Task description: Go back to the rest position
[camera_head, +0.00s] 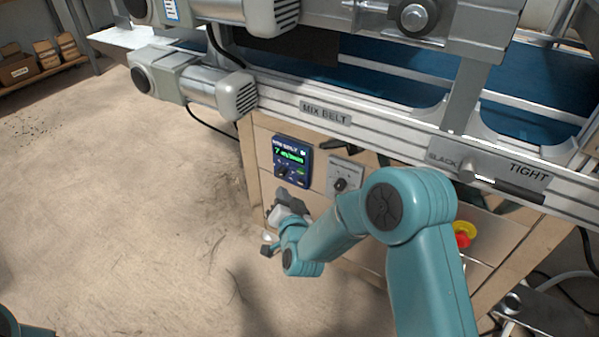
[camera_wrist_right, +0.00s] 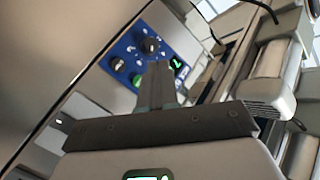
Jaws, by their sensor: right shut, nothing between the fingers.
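My right gripper (camera_head: 291,203) is small and partly hidden behind its own wrist in the head view, in front of the machine's lower panel. In the right wrist view its two fingers (camera_wrist_right: 158,82) are together with nothing between them. They point toward a blue control panel (camera_wrist_right: 128,60) with dark knobs and green lights. In the head view the blue panel (camera_head: 291,162) has a lit green readout and sits just above the gripper. I cannot tell the exact gap between the fingers and the panel. My left gripper is out of view.
The conveyor machine carries a "MIX BELT" label (camera_head: 326,114) and a SLACK/TIGHT slider (camera_head: 490,172) above my right arm. A grey knob plate (camera_head: 345,178) and a red-and-yellow stop button (camera_head: 463,236) are close to the arm. Bare floor (camera_head: 110,200) lies open at left.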

